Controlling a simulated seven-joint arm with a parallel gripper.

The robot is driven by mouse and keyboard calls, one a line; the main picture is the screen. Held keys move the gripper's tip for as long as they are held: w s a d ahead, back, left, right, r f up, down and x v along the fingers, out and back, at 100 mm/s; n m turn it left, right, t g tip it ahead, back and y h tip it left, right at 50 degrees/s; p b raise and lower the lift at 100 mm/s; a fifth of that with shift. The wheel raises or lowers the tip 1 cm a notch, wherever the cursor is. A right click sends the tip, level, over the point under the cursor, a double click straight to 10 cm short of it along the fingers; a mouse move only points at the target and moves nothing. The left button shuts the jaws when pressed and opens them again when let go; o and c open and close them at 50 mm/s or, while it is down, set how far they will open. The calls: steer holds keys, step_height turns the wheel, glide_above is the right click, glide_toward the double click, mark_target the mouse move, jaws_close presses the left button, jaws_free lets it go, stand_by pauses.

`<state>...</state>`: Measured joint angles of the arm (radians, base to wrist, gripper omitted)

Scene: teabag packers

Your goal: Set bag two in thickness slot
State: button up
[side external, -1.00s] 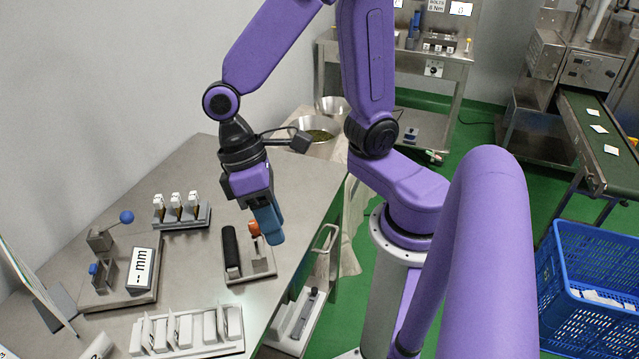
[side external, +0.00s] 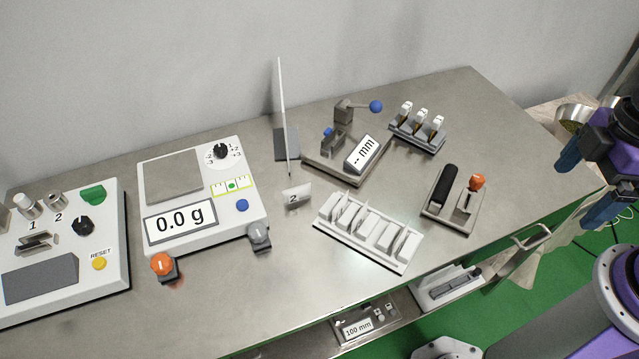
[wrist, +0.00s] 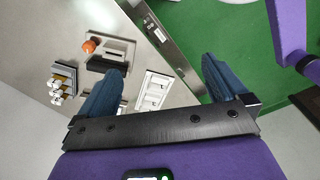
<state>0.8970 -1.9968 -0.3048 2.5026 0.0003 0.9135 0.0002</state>
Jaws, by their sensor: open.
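The thickness gauge (side external: 322,165) stands at the back of the table, with a "-- mm" display (side external: 362,153), a blue ball lever (side external: 375,106) and a small blue knob. A white rack (side external: 403,268) with several upright pale pieces stands in front of it; no numbers are readable on these pieces. A small pale piece marked "2" (side external: 297,197) stands left of the rack; I cannot tell whether it is bag two or a label. My gripper (side external: 575,195) is open and empty beyond the table's right end. In the wrist view my gripper (wrist: 163,68) has its blue fingers wide apart.
A scale (side external: 205,235) reading 0.0 g and a control box with a RESET button (side external: 99,263) stand at left. An upright panel (side external: 283,110) stands left of the gauge. A holder with three clip-like pieces (side external: 418,142) and an orange-knobbed block (side external: 440,212) stand at right. The front table is mostly clear.

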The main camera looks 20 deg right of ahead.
steer(key=w+a+f+n+t+h, duration=0.3)
steer(key=w+a+n, duration=0.2)
steer(key=w+a, duration=0.3)
steer(key=w+a+f+n+t+h, duration=0.2)
steer(key=w+a+f+n, duration=0.15)
steer(key=w+a, duration=0.4)
steer(key=n+t+y, duration=0.2)
steer(key=n+t, duration=0.5)
steer(key=n, duration=0.6)
glide_toward(297, 190)
steer(key=x, duration=1.1)
steer(key=shift+s, duration=0.1)
steer(key=c, duration=1.1)
steer(key=shift+c, duration=0.6)
steer(key=shift+r, duration=0.1)
